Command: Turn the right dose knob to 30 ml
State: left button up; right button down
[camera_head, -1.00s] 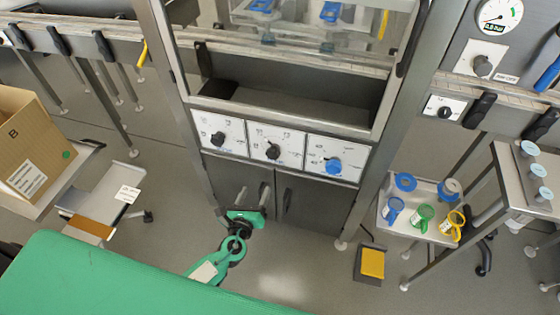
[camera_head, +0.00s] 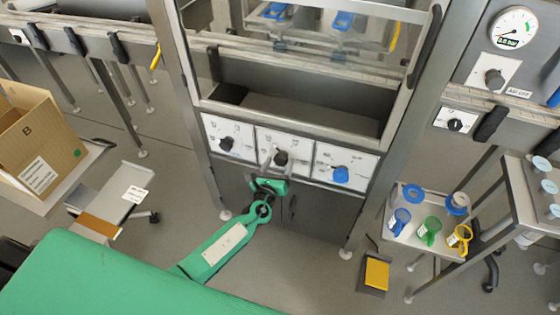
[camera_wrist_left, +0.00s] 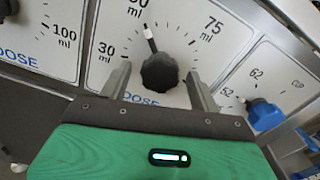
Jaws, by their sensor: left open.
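The right dose knob is the black middle knob (camera_head: 281,158) on the machine's front panel, on a white dial plate marked DOSE. In the left wrist view the knob (camera_wrist_left: 160,73) has its white pointer up and slightly left, by a partly cut-off mark between 30 and 75. My left gripper (camera_head: 282,163) is in front of this dial. In the left wrist view its open fingers (camera_wrist_left: 159,82) stand one on each side of the knob, with gaps; I cannot tell how deep they reach. My right gripper is not in view.
Another black dose knob (camera_head: 226,144) sits to the left, and a blue knob (camera_head: 340,174) with a 52, 62, CIP scale to the right. A cart (camera_head: 395,228) with coloured cups stands at the right. A yellow pedal (camera_head: 376,273) is on the floor.

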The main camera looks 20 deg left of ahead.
pick_arm(q)
jog(key=shift+w, duration=0.7)
jog(key=shift+c, duration=0.2)
jog(key=c, duration=0.9)
jog(key=shift+c, duration=0.2)
